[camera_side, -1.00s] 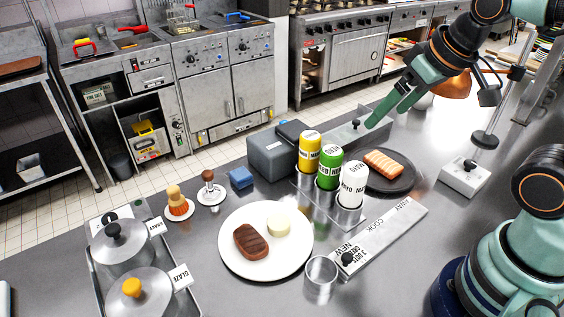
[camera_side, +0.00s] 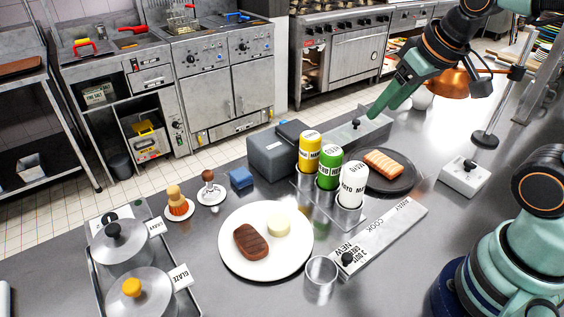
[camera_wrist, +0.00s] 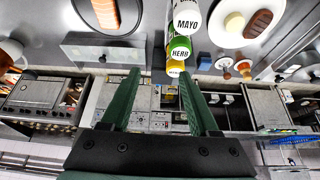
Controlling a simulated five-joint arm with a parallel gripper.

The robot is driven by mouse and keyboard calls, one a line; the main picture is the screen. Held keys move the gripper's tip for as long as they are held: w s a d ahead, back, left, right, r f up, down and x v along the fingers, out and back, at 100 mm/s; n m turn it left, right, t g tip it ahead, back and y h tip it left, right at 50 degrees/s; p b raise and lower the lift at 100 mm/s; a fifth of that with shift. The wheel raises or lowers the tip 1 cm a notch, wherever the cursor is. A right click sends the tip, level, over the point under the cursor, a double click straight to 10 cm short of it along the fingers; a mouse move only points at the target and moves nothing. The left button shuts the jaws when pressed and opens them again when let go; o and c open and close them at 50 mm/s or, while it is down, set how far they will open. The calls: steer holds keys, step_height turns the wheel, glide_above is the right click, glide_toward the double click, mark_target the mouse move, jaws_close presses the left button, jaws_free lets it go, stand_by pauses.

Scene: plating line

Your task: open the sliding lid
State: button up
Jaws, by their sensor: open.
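The sliding lid (camera_side: 338,132) is a flat grey metal strip on a long low box at the back edge of the counter, with a small black knob (camera_side: 356,123) standing on it. In the wrist view the grey lid (camera_wrist: 125,52) is seen upside down at upper left, with its dark knob (camera_wrist: 103,57). My gripper (camera_side: 380,110) hangs above the lid near the knob, fingers angled down to the left. In the wrist view my gripper (camera_wrist: 160,76) shows two green fingers spread wide with nothing held between them. It appears apart from the knob.
Yellow (camera_side: 310,150), green (camera_side: 329,168) and white (camera_side: 352,186) bottles stand in a rack just in front. A dark plate (camera_side: 410,183) with a seared fillet is to their right, and a copper lamp (camera_side: 450,83) behind it. A grey box (camera_side: 277,152) stands left.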

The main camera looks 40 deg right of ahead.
steer(key=w+d+f+m+g, duration=0.1)
steer(key=w+d+f+m, duration=0.1)
steer(key=w+d, duration=0.7)
steer(key=m+h, duration=0.1)
steer(key=m, duration=0.1)
glide_toward(357, 121)
steer(key=shift+g, duration=0.3)
steer(key=x, duration=0.8)
steer(key=shift+w, duration=0.3)
jaws_close()
steer(key=shift+r, duration=0.1)
